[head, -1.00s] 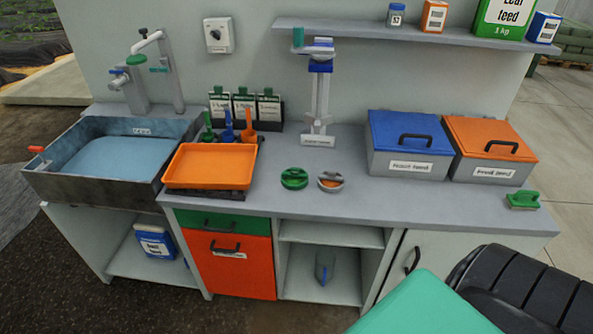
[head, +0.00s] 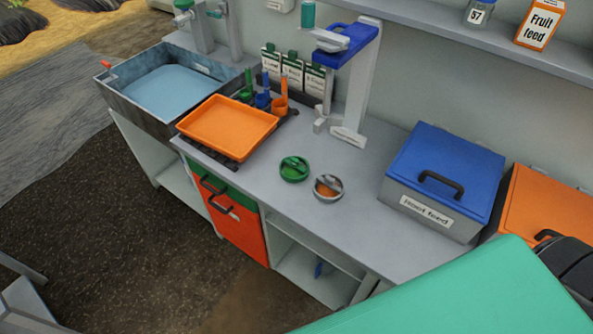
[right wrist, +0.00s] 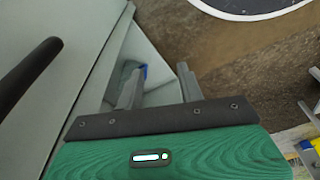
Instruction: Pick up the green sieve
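The green sieve (head: 293,168) is a small round green piece lying on the grey worktop (head: 340,240). It sits just left of a similar grey round piece with an orange inside (head: 328,188), with a small gap between them. Nothing holds the sieve. My right gripper (right wrist: 158,82) shows in the right wrist view with its two fingers apart and nothing between them. It is low in front of the cabinet, away from the sieve, which is not in that view. My left gripper is in neither view.
An orange tray (head: 228,128) is left of the sieve, and a blue-lidded Root feed box (head: 445,175) is to the right. A stand with a blue top (head: 355,85) rises behind. A sink (head: 165,92) is at far left.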

